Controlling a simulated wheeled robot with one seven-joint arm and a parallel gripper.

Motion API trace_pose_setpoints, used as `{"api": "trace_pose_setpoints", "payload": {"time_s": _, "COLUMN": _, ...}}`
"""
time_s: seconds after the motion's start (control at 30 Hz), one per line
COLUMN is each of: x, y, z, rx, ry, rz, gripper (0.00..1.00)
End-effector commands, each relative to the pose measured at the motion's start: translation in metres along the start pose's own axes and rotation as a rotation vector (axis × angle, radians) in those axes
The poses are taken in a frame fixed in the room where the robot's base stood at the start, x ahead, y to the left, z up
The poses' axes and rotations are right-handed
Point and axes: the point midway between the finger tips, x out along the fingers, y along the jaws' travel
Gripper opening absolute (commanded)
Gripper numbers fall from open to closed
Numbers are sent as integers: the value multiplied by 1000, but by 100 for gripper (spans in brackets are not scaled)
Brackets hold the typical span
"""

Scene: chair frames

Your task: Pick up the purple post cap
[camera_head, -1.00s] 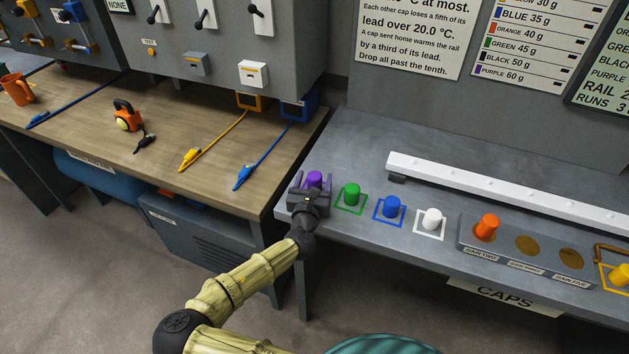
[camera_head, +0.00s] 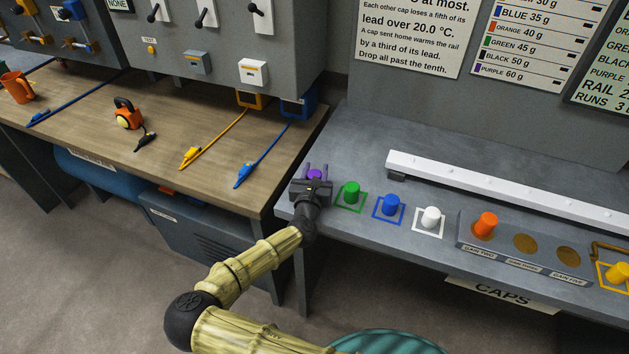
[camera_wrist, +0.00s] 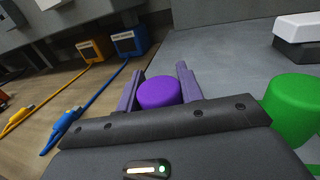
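The purple post cap (camera_head: 314,175) stands at the left end of the row on the grey bench. In the wrist view the purple cap (camera_wrist: 159,92) sits between the two purple-grey fingers, with no clear gap at either side. My gripper (camera_head: 317,172) is shut on it, and its dark palm hides the cap's lower part in the head view. The gripper (camera_wrist: 159,88) is low at the bench. I cannot tell whether the cap's base is off the surface.
A green cap (camera_head: 351,193) stands close on the right, then blue (camera_head: 391,206) and white (camera_head: 431,218) caps. An orange cap (camera_head: 485,225) sits in a grey block. A white rail (camera_head: 500,187) lies behind. The wooden bench (camera_head: 215,150) with cables is left.

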Motion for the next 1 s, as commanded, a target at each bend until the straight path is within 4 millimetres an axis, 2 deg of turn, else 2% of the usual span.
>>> {"api": "trace_pose_setpoints", "payload": {"time_s": 0.27, "x": 0, "y": 0, "z": 1, "rx": 0, "ry": -1, "rz": 0, "gripper": 14}}
{"api": "trace_pose_setpoints", "payload": {"time_s": 0.43, "x": 0, "y": 0, "z": 12, "rx": 3, "ry": -2, "rz": 0, "gripper": 14}}
{"api": "trace_pose_setpoints", "payload": {"time_s": 0.8, "x": 0, "y": 0, "z": 79, "rx": 5, "ry": -2, "rz": -1, "gripper": 14}}
{"api": "trace_pose_setpoints", "payload": {"time_s": 1.0, "x": 0, "y": 0, "z": 99, "rx": 1, "ry": 0, "rz": 0, "gripper": 14}}
